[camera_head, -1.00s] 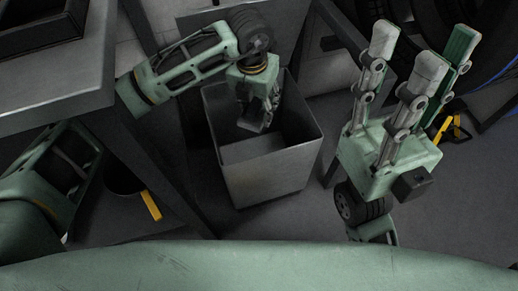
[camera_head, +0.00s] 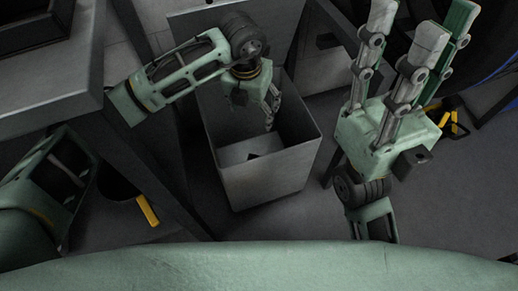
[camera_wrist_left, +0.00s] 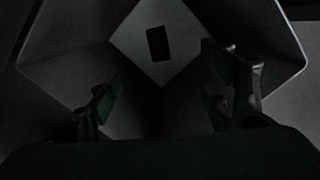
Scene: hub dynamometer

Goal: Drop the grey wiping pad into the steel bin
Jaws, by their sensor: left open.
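The steel bin (camera_head: 262,180) stands on the floor in the middle of the head view, open at the top. My left gripper (camera_head: 268,115) points down inside its mouth. In the left wrist view its fingers (camera_wrist_left: 168,105) are spread, with nothing between them. A small dark rectangle, apparently the grey wiping pad (camera_wrist_left: 158,43), shows below against a lighter inner face of the bin; it also shows as a dark patch in the head view (camera_head: 252,156). I cannot tell whether it is at rest. My right gripper (camera_head: 420,40) is raised at the right, fingers apart and empty.
A grey bench (camera_head: 60,95) with a dark tray (camera_head: 30,30) stands at the left, its leg close to the bin. A dark container with a yellow strip (camera_head: 147,210) sits below it. Tyres and yellow-black items (camera_head: 448,118) are at the far right.

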